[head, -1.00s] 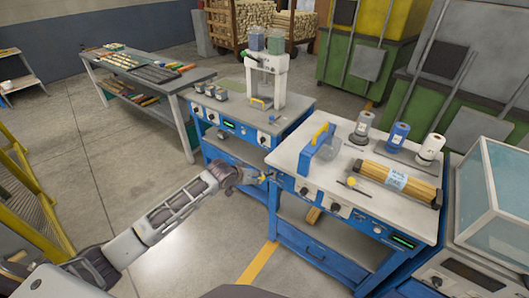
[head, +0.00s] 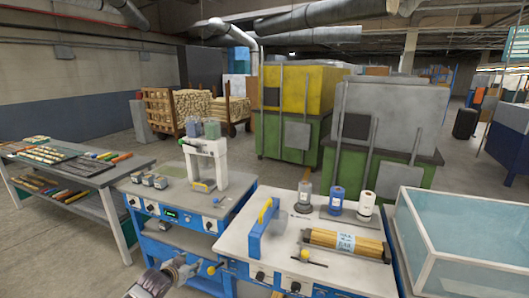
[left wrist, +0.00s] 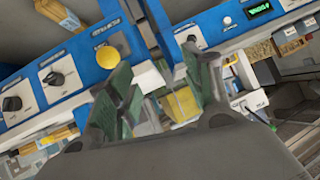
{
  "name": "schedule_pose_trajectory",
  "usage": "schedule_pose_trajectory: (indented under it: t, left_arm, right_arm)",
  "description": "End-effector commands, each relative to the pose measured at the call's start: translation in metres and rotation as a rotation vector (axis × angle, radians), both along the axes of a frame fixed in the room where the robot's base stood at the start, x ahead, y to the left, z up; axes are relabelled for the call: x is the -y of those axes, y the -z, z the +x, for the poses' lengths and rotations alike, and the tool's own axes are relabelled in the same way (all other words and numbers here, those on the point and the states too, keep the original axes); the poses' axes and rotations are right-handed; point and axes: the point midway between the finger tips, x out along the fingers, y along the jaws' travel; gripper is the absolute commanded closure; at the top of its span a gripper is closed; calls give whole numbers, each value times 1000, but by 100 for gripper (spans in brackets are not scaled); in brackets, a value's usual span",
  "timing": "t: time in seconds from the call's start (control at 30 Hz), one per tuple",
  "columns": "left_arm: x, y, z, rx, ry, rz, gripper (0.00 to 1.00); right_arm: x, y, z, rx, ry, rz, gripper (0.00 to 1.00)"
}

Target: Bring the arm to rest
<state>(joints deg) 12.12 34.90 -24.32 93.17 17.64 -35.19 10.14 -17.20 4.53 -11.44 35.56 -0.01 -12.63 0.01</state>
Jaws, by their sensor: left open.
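My left arm comes in at the bottom of the head view, and its gripper (head: 196,266) is in front of the blue workbenches, near the gap between them. In the left wrist view the two green-padded fingers (left wrist: 158,95) stand apart, with nothing held between them. Beyond the fingers are the blue bench front, a yellow round knob (left wrist: 106,56) and a black dial (left wrist: 53,76). My right gripper is in neither view.
The right workbench (head: 238,243) carries a blue tool with a yellow handle (head: 265,228), spools, and a bundle of wooden rods (head: 322,239). The left workbench (head: 150,189) holds a white press (head: 207,160). A glass-sided case (head: 462,235) stands at right.

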Motion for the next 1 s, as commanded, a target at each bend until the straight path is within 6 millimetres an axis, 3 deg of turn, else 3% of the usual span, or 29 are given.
schedule_pose_trajectory:
  t: [0.23,0.47,0.67,1.0]
  left_arm:
    - [-61,52,11,21,-31,118,49]
    - [-103,118,-3,-13,-57,194,49]
    - [-128,192,-39,-85,-77,237,49]
    - [-141,314,-137,-255,-106,252,49]
  right_arm:
    - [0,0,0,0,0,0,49]
    - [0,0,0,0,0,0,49]
    - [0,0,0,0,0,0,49]
    - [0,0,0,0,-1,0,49]
